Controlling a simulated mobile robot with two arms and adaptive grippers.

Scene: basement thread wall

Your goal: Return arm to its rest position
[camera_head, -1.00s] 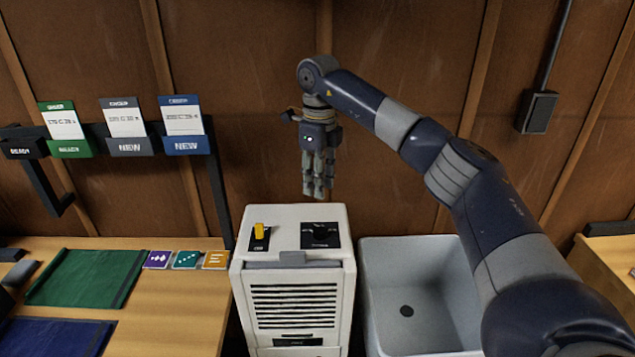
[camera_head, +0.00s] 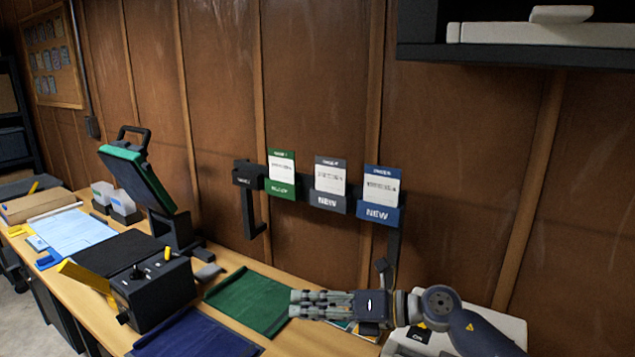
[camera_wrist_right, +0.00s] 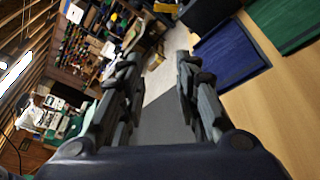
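My right arm comes in from the lower right in the head view. Its gripper (camera_head: 296,305) points left, held roughly level in front of the green mat and the white machine. In the right wrist view the two fingers of this gripper (camera_wrist_right: 158,62) stand apart with nothing between them, so it is open and empty. My left arm and gripper do not show in either view.
A green mat (camera_head: 250,299) and a blue mat (camera_head: 197,337) lie on the wooden bench. A black box (camera_head: 155,291) stands left of them. The white machine (camera_head: 505,326) is partly hidden by my arm. Card holders (camera_head: 329,205) hang on the wall.

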